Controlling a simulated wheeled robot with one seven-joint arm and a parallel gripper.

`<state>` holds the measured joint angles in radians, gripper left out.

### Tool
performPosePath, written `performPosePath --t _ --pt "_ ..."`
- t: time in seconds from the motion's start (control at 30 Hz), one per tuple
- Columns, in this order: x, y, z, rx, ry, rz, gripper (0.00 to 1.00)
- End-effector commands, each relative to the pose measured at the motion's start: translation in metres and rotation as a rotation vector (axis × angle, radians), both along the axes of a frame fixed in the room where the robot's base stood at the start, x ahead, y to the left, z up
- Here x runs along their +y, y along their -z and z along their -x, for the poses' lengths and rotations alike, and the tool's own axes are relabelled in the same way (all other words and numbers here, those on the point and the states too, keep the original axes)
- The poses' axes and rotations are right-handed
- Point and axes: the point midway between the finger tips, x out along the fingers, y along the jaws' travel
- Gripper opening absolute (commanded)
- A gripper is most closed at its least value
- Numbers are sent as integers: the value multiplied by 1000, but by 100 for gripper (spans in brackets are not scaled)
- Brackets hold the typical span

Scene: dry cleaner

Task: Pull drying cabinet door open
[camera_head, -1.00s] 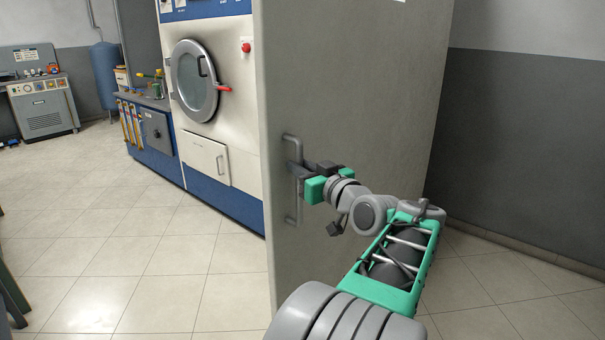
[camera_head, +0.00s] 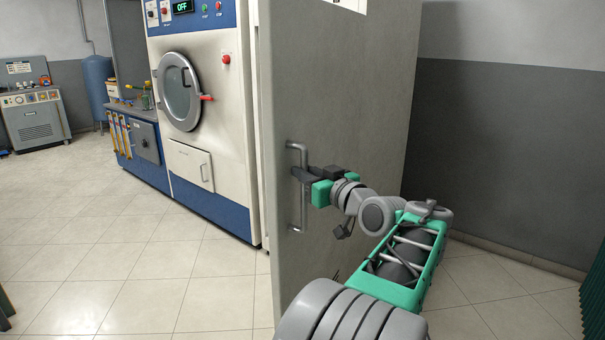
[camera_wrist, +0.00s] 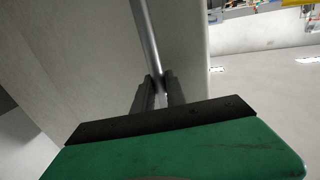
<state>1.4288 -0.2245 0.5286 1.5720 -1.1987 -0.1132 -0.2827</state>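The drying cabinet door (camera_head: 345,100) is a tall grey panel in the middle of the head view. A vertical bar handle (camera_head: 303,218) is fixed near its left edge. My gripper (camera_head: 299,174) is at the middle of the handle. In the wrist view, the two dark fingers (camera_wrist: 159,92) stand on either side of the handle bar (camera_wrist: 143,35) and appear closed around it. The cabinet's inside is hidden, and I cannot tell how far the door is open.
A white and blue machine with a round door (camera_head: 180,88) stands left of the panel. A blue workbench (camera_head: 140,145) and a grey machine (camera_head: 37,122) are farther left. The tiled floor (camera_head: 140,255) at left is clear. A grey wall (camera_head: 500,150) is at right.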

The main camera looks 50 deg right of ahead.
Motion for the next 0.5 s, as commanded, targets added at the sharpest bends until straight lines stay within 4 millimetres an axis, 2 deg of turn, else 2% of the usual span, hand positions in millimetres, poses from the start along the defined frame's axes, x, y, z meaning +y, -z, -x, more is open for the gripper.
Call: performPosePath --t 0.03,0.3,0.5 --pt "-3 -2 1 -3 9 5 17" --pt "0 -1 -1 -1 2 3 38" --pt "1 -1 -1 0 -1 2 38"
